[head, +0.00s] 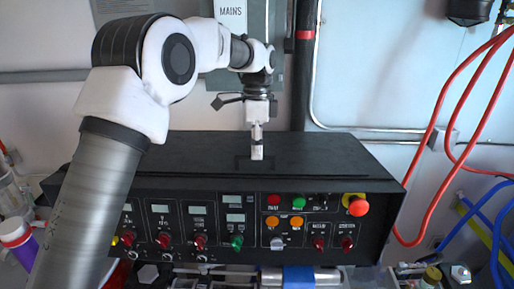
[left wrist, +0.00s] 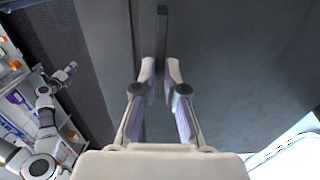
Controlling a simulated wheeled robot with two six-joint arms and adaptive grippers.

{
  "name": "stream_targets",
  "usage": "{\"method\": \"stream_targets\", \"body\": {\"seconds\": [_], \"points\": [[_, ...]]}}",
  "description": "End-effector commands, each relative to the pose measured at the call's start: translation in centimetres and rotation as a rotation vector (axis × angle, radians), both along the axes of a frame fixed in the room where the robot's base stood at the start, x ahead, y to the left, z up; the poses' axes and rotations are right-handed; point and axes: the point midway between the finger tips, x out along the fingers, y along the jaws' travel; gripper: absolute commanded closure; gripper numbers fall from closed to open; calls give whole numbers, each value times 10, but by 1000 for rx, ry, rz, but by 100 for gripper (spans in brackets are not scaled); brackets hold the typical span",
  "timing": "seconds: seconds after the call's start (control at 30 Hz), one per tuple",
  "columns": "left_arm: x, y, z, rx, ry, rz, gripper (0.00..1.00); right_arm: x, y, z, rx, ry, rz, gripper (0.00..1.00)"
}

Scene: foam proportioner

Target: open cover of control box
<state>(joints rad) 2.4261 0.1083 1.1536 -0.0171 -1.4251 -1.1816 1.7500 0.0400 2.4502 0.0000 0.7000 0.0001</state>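The control box (head: 230,228) is black, with buttons, knobs and small displays on its front. Its flat black cover (head: 330,160) lies level on top and looks shut. It also fills much of the left wrist view (left wrist: 240,60). A dark bar handle (left wrist: 162,25) stands on the cover. My left gripper (head: 257,153) points straight down onto the middle of the cover. In the left wrist view its fingertips (left wrist: 161,75) sit close on both sides of the handle and look shut on it. My right gripper (left wrist: 66,72) is small at the left of that view; its fingers are unclear.
Red hoses (head: 440,200) and blue hoses (head: 488,225) hang at the right. A grey box labelled MAINS (head: 230,15) and a dark vertical pipe (head: 302,75) stand behind the cover. A bottle (head: 18,238) stands at the left. The cover's top is otherwise clear.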

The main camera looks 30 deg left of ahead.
Motion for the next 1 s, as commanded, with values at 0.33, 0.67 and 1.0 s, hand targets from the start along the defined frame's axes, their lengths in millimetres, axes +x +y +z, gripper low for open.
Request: {"method": "stream_targets", "body": {"seconds": [0.33, 0.67, 1.0], "points": [[10, 5, -3, -1, 8, -1, 100, 0, 0, 0, 0, 0, 0, 60], [59, 28, -12, -1, 6, 1, 100, 0, 0, 0, 0, 0, 0, 60], [68, 33, -14, -2, 8, -1, 100, 0, 0, 0, 0, 0, 0, 60]]}}
